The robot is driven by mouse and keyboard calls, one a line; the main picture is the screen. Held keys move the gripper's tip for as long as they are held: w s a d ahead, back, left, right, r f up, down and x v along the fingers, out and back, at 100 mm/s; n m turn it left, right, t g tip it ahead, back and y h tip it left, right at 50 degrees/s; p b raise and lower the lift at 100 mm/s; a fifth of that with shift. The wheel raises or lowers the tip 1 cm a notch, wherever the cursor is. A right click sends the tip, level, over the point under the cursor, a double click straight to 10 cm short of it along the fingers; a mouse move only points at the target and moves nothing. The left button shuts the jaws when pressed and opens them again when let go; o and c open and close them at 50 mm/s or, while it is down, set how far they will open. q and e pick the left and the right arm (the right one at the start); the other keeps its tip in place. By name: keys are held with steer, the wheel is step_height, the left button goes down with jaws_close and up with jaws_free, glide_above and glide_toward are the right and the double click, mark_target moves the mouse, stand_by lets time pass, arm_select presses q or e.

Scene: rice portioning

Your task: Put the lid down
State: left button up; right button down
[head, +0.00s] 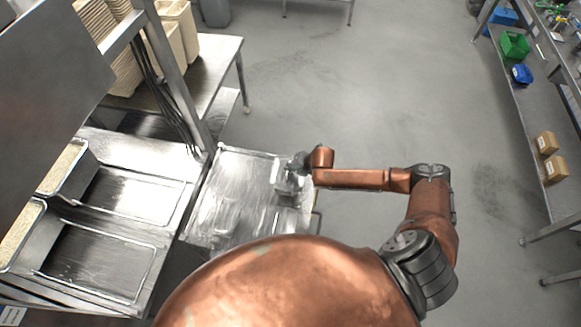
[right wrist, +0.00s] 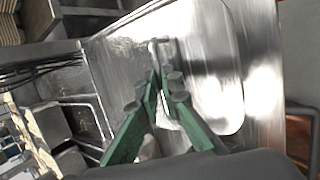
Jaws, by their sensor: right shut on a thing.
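A shiny steel lid (right wrist: 212,72) with a rounded corner and a raised handle lies under my right gripper (right wrist: 160,80) in the right wrist view. The green fingers are closed together at the handle. In the head view my right gripper (head: 288,182) is over the right part of the bright steel counter (head: 222,215). There the lid blends with the counter by its shine, and I cannot tell whether it touches the surface. My left gripper is not in view.
Two rice-filled metal pans (head: 72,183) stand at the left, beside flat rectangular metal outlines in the worktop (head: 187,160). A steel post (head: 176,70) rises behind the counter. Stacked tan containers (head: 160,45) are at the back left. A shelf with boxes (head: 546,142) is far right; open floor lies between.

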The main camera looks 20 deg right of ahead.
steer(key=c, duration=2.6)
jaws_free()
steer(key=shift+f, duration=0.25)
steer(key=o, duration=0.5)
steer(key=shift+r, duration=0.3)
steer(key=v, duration=1.2)
steer(key=shift+r+b, duration=0.2)
steer(key=shift+b, duration=0.1)
steer(key=shift+a, duration=0.15)
